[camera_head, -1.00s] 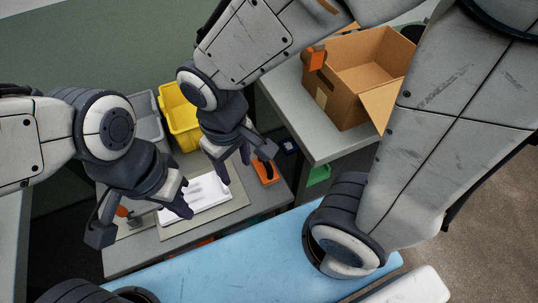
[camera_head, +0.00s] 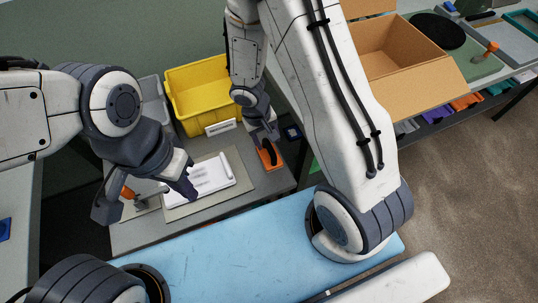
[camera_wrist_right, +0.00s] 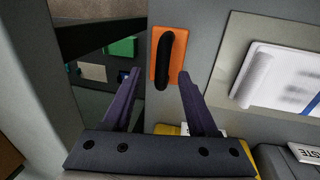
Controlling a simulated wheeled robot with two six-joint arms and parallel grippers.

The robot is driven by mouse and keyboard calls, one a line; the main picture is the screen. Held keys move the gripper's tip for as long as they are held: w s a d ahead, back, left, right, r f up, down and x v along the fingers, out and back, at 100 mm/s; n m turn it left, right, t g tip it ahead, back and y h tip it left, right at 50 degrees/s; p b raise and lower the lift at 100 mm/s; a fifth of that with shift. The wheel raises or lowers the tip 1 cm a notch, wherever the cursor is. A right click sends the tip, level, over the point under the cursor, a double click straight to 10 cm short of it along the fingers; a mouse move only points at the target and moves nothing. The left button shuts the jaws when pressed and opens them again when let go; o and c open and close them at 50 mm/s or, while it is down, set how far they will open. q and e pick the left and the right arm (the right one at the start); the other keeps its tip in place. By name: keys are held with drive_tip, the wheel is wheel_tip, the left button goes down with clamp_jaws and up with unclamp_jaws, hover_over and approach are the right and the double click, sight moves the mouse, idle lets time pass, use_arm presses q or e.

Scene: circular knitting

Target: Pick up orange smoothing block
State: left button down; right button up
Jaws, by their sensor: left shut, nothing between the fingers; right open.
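The orange smoothing block (camera_head: 268,157) with a black handle lies on the grey table, right of the white sheet. In the right wrist view the block (camera_wrist_right: 157,72) lies ahead of my right gripper (camera_wrist_right: 154,82), its black handle between the fingertips in the picture. My right gripper (camera_head: 264,136) is open and empty, close above the block in the head view; I see no contact. My left gripper (camera_head: 150,205) is shut and empty, over the left part of the mat, with an orange-topped tool (camera_head: 128,193) beside it.
A white sheet (camera_head: 212,176) lies on a grey-green mat (camera_head: 242,178). A yellow bin (camera_head: 197,90) and grey bin (camera_head: 153,99) stand behind. A cardboard box (camera_head: 400,75) is at the right. The table edge is close to the block.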

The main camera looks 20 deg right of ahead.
sight(269, 146)
drive_tip(key=f, duration=0.1)
drive_tip(key=f+b, duration=0.1)
drive_tip(key=f, duration=0.1)
drive_tip(key=f+b, duration=0.1)
drive_tip(key=f, duration=0.1)
drive_tip(key=shift+d, duration=0.3)
clamp_jaws()
idle(1.0)
